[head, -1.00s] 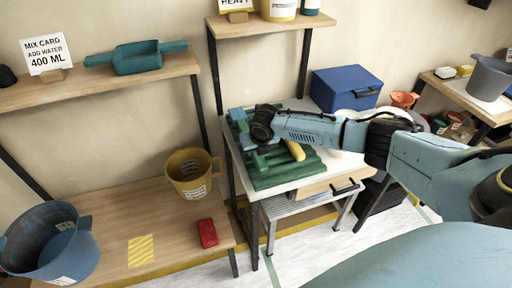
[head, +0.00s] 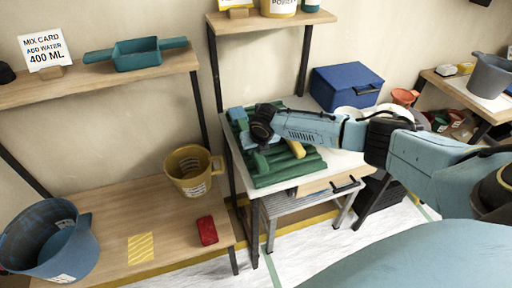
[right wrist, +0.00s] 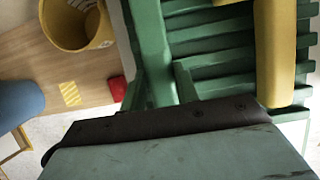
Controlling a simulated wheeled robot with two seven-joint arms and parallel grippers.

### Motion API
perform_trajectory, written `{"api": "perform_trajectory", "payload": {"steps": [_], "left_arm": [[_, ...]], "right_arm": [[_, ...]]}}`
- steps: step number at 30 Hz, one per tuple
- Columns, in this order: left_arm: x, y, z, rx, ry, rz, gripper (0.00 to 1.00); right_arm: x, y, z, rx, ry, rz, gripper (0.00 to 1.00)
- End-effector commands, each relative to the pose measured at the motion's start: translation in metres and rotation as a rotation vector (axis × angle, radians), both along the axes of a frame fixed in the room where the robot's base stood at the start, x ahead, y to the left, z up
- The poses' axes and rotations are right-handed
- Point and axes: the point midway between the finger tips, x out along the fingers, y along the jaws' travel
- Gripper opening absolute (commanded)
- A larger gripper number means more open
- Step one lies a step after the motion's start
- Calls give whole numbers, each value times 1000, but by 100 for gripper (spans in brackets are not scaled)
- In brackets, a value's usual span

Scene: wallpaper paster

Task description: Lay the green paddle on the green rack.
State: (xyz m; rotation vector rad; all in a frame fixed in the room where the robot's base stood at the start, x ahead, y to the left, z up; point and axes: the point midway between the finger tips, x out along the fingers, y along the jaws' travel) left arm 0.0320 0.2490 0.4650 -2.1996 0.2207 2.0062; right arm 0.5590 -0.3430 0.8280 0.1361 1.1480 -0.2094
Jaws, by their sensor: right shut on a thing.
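The green rack (head: 305,165), a slatted frame, lies on the white-topped table in the head view; its slats (right wrist: 215,50) show in the right wrist view. My right gripper (head: 258,140) is low over the rack's left part, shut on the green paddle. A long green bar (right wrist: 150,45), apparently part of the paddle, runs along the rack's left side in the wrist view. My wrist hides the fingertips and most of the paddle, so I cannot tell whether it touches the slats. My left gripper is not in view.
A yellow-handled tool (right wrist: 275,50) lies across the rack, right of my gripper. A blue box (head: 345,88) stands behind on the table. The left bench holds a yellow bucket (head: 190,172), a red block (head: 207,230) and a blue tub (head: 45,245). A shelf post (head: 228,170) stands close left.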

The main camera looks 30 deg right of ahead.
Motion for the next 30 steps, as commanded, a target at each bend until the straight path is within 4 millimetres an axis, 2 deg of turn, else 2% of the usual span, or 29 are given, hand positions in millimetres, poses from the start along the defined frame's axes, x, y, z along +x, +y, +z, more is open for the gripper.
{"api": "perform_trajectory", "payload": {"steps": [8,9,15,24,30], "left_arm": [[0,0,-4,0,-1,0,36],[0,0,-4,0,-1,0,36],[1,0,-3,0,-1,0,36],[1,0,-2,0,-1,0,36],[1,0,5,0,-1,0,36]], "right_arm": [[0,0,-6,0,-1,0,1],[0,0,-6,0,-1,0,33],[0,0,-5,0,-1,0,56],[-1,0,-4,0,0,1,56],[-9,2,18,0,-1,2,56]]}}
